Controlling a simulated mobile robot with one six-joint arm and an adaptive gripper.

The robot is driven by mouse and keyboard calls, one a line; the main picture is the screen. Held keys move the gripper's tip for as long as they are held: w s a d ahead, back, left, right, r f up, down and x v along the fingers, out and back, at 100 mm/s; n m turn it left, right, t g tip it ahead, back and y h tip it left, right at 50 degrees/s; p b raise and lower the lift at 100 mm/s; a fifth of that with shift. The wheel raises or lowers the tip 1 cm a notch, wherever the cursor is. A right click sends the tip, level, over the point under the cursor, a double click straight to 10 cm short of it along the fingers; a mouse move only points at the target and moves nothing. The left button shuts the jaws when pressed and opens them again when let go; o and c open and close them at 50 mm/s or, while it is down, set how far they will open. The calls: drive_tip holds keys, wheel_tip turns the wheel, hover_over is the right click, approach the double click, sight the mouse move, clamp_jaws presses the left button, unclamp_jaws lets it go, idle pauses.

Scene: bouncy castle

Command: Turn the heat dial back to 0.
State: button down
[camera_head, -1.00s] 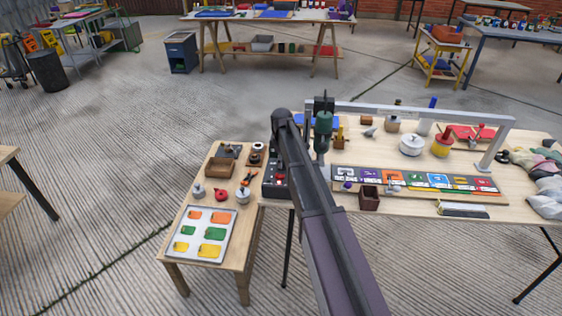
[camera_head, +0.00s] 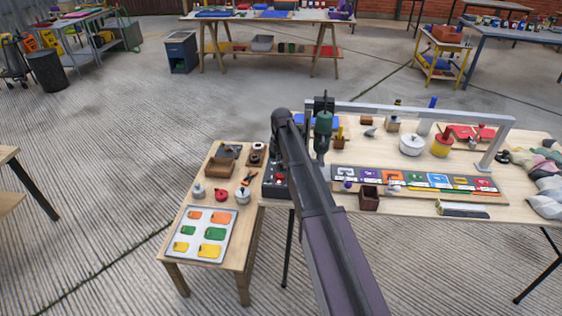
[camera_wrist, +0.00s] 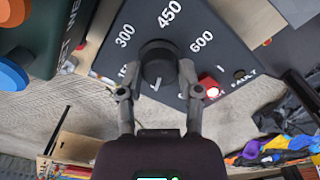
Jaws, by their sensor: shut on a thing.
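The heat dial (camera_wrist: 158,60) is a round black knob on a dark panel (camera_wrist: 225,45) in the wrist view. White numbers 300, 450 and 600 stand around its upper side, and a partly covered number shows at its lower left. My gripper (camera_wrist: 160,72) is shut on the dial, one finger on each side. I cannot tell for sure which number the dial points at. In the head view the dark control box (camera_head: 270,186) stands at the left end of the workbench, partly behind my arm.
A green drill press (camera_head: 323,122) stands close to my arm. A low wooden table (camera_head: 176,249) with small pots and a card tray is at the left.

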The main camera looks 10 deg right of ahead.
drive_tip(key=shift+n, duration=0.6)
drive_tip(key=shift+c, duration=1.3)
unclamp_jaws()
drive_tip(key=shift+r, duration=0.1)
